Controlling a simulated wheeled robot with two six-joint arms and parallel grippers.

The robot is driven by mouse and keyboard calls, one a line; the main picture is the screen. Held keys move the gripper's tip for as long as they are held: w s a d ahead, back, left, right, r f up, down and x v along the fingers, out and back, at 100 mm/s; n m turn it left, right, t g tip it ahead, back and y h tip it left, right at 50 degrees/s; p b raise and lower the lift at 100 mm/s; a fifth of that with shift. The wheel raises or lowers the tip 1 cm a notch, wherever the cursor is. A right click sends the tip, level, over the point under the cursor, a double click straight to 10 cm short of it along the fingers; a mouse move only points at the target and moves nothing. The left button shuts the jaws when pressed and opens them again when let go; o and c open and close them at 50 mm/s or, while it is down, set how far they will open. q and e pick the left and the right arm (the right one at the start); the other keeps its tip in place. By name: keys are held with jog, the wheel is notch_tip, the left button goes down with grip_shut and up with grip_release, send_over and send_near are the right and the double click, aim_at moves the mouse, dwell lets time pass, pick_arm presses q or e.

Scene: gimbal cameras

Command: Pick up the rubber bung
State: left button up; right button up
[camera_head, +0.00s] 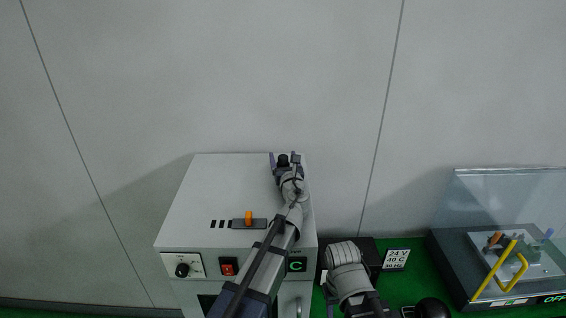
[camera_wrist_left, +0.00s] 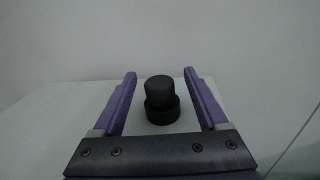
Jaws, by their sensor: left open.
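The rubber bung (camera_wrist_left: 160,98) is a black stepped cylinder standing upright on the pale top of a cabinet. In the head view the bung (camera_head: 283,160) shows as a small dark shape at the cabinet's back right corner. My left gripper (camera_wrist_left: 165,78) is open, with one purple finger on each side of the bung and a visible gap to both. In the head view my left gripper (camera_head: 285,156) reaches over the cabinet top. My right arm shows at the bottom centre; its fingertips cannot be made out clearly.
The white cabinet (camera_head: 215,190) carries an orange-knobbed slider (camera_head: 248,218), a black dial (camera_head: 182,270) and a red switch (camera_head: 228,267). A clear-covered box (camera_head: 500,195) with a yellow handle (camera_head: 515,272) stands right on the green surface (camera_head: 405,290). A grey wall (camera_head: 250,80) rises behind.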

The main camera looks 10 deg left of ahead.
pick_arm(q)
jog(key=shift+s, duration=0.1)
grip_shut()
dwell(0.5)
